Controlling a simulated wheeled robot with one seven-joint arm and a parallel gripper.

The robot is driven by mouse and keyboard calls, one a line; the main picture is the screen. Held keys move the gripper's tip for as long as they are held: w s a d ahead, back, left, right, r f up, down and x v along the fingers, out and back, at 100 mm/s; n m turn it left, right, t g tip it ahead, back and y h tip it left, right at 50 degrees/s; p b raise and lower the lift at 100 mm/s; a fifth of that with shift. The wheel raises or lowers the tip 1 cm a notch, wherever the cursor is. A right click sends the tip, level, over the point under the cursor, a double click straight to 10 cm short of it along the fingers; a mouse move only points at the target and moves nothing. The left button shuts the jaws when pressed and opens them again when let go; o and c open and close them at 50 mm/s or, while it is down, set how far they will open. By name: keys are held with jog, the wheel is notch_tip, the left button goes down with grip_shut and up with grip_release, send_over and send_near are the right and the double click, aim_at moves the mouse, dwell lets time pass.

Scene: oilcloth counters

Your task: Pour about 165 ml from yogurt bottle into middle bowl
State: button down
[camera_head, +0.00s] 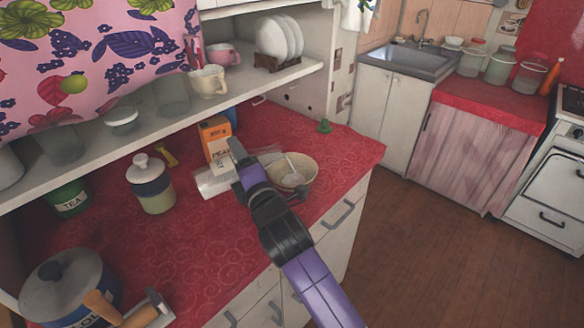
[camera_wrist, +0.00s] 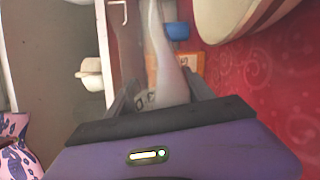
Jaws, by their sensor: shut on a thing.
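My gripper (camera_wrist: 162,92) is shut on a pale, whitish yogurt bottle (camera_wrist: 168,68) with a narrowing upper part, seen between the two fingers in the wrist view. No other counter bowl is clearly visible.
A lidded jar (camera_head: 152,186) and a pot (camera_head: 62,292) are to the left. A shelf (camera_head: 150,113) overhangs the counter's back. The front-middle red cloth (camera_head: 200,240) is clear.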

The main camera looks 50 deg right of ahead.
jog(key=shift+w+a+r+m, duration=0.1)
jog(key=shift+a+m, duration=0.05)
jog(key=shift+m, duration=0.55)
dwell(1.4)
jog(key=shift+r+m, duration=0.2)
jog(key=shift+m, duration=0.1)
dwell(1.1)
jog(key=shift+f, duration=0.2)
jog(key=shift+a+n, duration=0.1)
jog(key=shift+n, duration=1)
jog(key=shift+a+f+n+b, duration=0.25)
jog(key=shift+f+n+b, duration=0.05)
jog(key=shift+f+b, duration=0.25)
jog(key=shift+w+a+f+n+b, duration=0.25)
jog(key=shift+a+f+n+b, duration=0.25)
jog(key=shift+n+b, duration=0.15)
jog(key=shift+d+r+p, duration=0.1)
jog(key=shift+r+p, duration=0.4)
jog(key=shift+p, duration=0.1)
jog(key=shift+f, duration=0.1)
jog(key=shift+n, duration=0.25)
